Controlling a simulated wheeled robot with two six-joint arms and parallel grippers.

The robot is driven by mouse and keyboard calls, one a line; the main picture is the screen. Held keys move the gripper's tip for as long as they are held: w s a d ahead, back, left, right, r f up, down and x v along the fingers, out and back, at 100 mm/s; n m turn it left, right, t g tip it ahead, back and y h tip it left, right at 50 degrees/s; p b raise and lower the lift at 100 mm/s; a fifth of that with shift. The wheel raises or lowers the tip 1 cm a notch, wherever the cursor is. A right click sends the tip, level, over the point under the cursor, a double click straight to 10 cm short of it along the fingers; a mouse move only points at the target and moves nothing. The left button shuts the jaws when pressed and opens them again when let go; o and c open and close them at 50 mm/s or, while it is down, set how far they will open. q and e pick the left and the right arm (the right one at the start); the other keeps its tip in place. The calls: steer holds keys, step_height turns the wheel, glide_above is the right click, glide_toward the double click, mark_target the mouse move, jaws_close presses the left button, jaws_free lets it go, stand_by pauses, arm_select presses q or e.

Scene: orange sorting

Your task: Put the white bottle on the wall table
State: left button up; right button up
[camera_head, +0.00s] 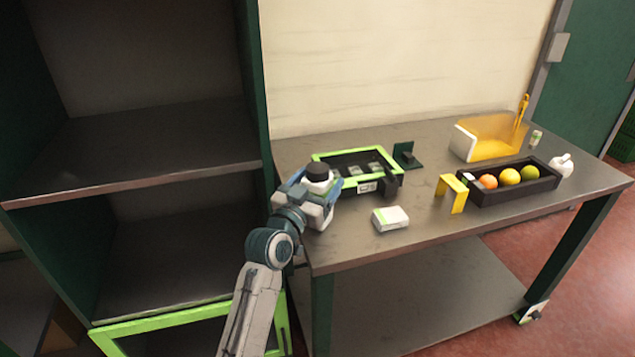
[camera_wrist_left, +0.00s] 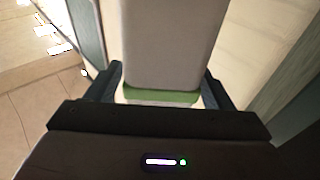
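My left gripper (camera_head: 318,187) is shut on the white bottle, which has a black cap (camera_head: 318,172) and looks roughly upright in the head view. The gripper hides much of its body. In the left wrist view, the white bottle (camera_wrist_left: 170,45) with a green band sits between the two fingers of the left gripper (camera_wrist_left: 165,95). The gripper is at the left end of the grey wall table (camera_head: 350,245); I cannot tell whether the bottle touches the tabletop. My right gripper is not in view.
A green-rimmed crate (camera_head: 335,155) is just behind the gripper. A white box (camera_head: 390,218), a yellow bracket (camera_head: 452,190), a black fruit tray (camera_head: 510,195), a yellow bin (camera_head: 490,140) and a small white jug (camera_head: 562,165) occupy the table. A dark shelf (camera_head: 140,150) stands left. The front-left tabletop is clear.

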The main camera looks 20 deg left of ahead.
arm_select(q)
steer(key=shift+r, duration=0.1)
steer(key=shift+v, duration=1.2)
steer(key=b+v, duration=0.1)
steer(key=v, duration=0.8)
steer(key=shift+s, duration=0.3)
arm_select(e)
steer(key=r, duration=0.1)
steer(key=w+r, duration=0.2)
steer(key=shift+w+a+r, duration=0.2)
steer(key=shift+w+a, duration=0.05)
